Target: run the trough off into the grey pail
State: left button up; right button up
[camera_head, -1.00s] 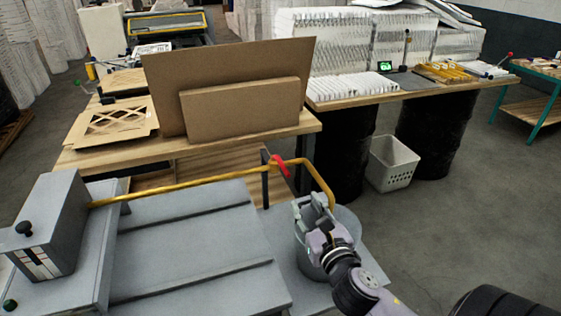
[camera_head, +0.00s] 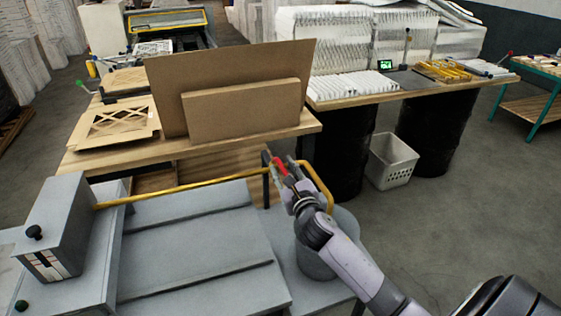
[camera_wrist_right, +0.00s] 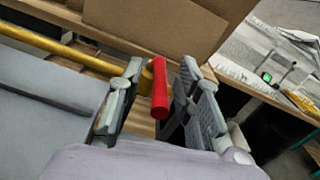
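The grey trough (camera_head: 190,245) is at lower left. A yellow pipe (camera_head: 180,188) runs from its grey box (camera_head: 62,225) to a bend above the grey pail (camera_head: 315,262). The pail stands under the pipe end, partly hidden by my right arm. A red valve lever (camera_head: 279,166) sits on the pipe. My right gripper (camera_head: 284,168) is open around the lever. In the right wrist view the red lever (camera_wrist_right: 160,88) stands between the two spread fingers, with gaps visible on both sides. My left gripper is not in view. I see no liquid flowing.
A wooden table (camera_head: 215,150) with cardboard panels (camera_head: 240,75) stands just behind the pipe. A bench (camera_head: 400,95) on black drums, with white filters (camera_head: 350,86), is at the back right. A white basket (camera_head: 392,160) is on the floor. Floor at right is clear.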

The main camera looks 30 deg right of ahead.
jog(key=shift+x, duration=1.45)
grip_shut()
